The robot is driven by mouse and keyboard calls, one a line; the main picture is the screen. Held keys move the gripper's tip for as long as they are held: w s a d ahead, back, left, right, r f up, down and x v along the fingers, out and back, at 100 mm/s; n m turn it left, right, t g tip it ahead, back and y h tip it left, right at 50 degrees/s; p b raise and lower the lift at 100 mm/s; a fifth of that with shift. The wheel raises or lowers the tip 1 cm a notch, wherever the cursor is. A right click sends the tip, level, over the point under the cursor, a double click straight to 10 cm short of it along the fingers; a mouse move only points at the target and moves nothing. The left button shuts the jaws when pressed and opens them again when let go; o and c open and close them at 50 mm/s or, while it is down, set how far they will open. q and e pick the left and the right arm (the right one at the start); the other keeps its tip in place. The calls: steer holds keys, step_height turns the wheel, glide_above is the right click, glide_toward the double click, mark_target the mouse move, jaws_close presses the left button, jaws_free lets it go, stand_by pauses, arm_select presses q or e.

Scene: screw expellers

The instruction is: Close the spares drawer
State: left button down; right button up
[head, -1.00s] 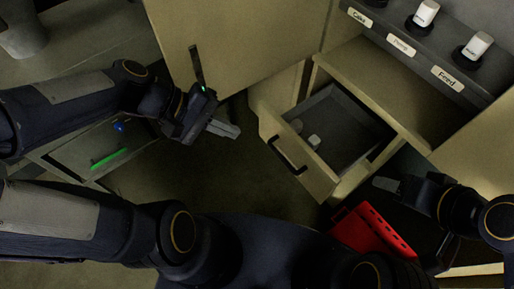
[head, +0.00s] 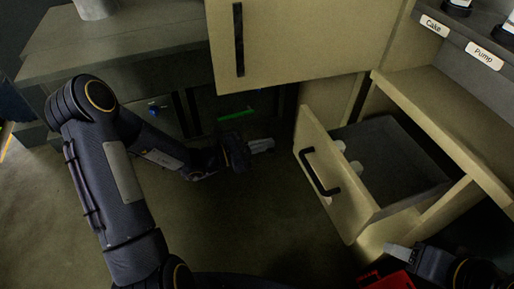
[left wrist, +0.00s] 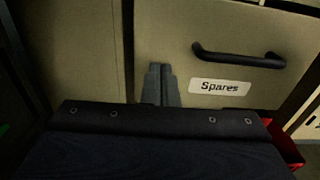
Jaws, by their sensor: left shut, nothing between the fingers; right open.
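The spares drawer (head: 338,182) stands pulled out of the cabinet, with a dark handle (head: 319,172) on its front and a few small pale items (head: 347,158) inside. In the left wrist view its front (left wrist: 160,40) carries the label "Spares" (left wrist: 219,87). My left gripper (head: 262,145) is shut and empty, to the left of the drawer front and apart from it in the head view. In the left wrist view its fingertips (left wrist: 159,72) point at the drawer front, left of the label. My right gripper (head: 398,252) is at the lower right, below the drawer, partly visible.
A tall cabinet door (head: 300,40) with a dark handle stands at the top. Shelf labels "Cake" (head: 434,26) and "Pump" (head: 485,56) are at the upper right. A red container (head: 390,281) lies at the bottom right. Floor (head: 235,225) left of the drawer is clear.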

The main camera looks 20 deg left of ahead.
mark_target(304, 134)
arm_select(q)
steer(key=b+x, duration=0.1)
steer(key=x, duration=0.8)
steer(key=shift+d, duration=0.15)
arm_select(e)
steer(key=shift+f, duration=0.65)
arm_select(q)
steer(key=shift+w+d, duration=0.1)
steer(key=shift+w, duration=0.05)
